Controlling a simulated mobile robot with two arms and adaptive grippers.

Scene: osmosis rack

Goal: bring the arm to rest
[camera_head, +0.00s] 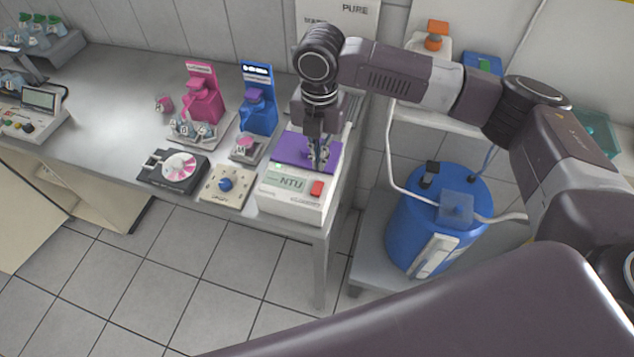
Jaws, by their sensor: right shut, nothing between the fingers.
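My right arm comes in from the right and bends over the blue tank to the bench's right end. Its gripper (319,158) points down, shut and empty, just over the purple top of the white NTU meter (293,197). I cannot tell whether the fingertips touch that purple surface. The meter has a small display and a red button on its front. My left gripper is not in view.
The grey bench (110,145) holds a pink dispenser (204,95), a blue dispenser (258,100), a black dial device (172,170) and a beige knob box (225,185). A blue tank (408,232) stands right of the bench. Open tiled floor lies in front.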

